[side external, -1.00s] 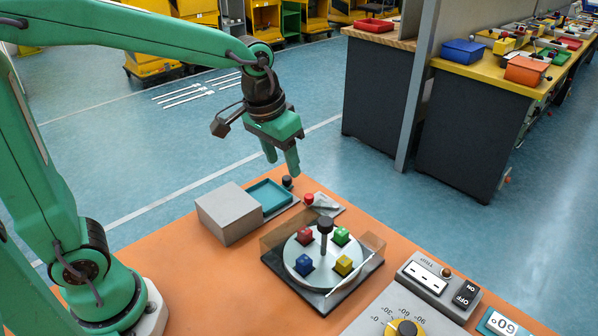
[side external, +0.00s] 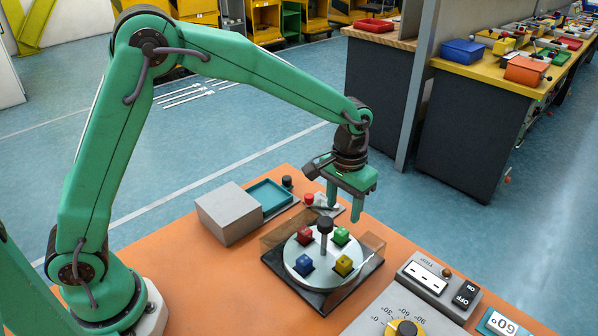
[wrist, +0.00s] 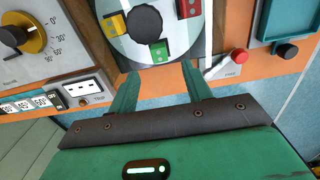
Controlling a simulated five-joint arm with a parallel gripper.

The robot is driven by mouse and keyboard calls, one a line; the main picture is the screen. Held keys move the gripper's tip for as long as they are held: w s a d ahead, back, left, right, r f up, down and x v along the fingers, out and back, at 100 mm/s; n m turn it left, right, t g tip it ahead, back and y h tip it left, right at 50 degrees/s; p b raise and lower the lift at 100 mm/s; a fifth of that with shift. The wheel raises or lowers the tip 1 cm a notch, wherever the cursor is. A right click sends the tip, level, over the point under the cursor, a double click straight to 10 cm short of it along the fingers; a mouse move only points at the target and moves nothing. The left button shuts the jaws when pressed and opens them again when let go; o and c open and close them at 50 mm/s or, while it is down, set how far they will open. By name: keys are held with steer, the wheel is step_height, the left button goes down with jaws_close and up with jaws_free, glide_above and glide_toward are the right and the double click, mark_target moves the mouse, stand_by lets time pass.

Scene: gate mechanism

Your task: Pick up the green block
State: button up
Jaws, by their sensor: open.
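The green block (side external: 341,235) sits on the white round disc (side external: 300,272), behind and right of the dark knob at its centre. It also shows in the wrist view (wrist: 162,48), just beyond my fingertips. My gripper (side external: 344,206) is open and empty, pointing down above and slightly behind the green block, apart from it. In the wrist view my gripper (wrist: 160,75) shows two spread fingers with the block's side of the disc between and beyond them.
Red (side external: 304,235), yellow (side external: 344,265) and blue (side external: 303,265) blocks share the disc around the dark knob (side external: 325,225). Brownish see-through panels (side external: 283,230) stand at the disc's edges.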

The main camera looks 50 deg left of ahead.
mark_target(341, 232)
steer(key=shift+f, duration=0.15)
steer(key=shift+s+d+f, duration=0.1)
steer(key=shift+f, duration=3.65)
steer(key=c, duration=1.1)
steer(key=shift+o, duration=0.2)
steer(key=shift+r, duration=0.15)
step_height(341, 232, up, 10)
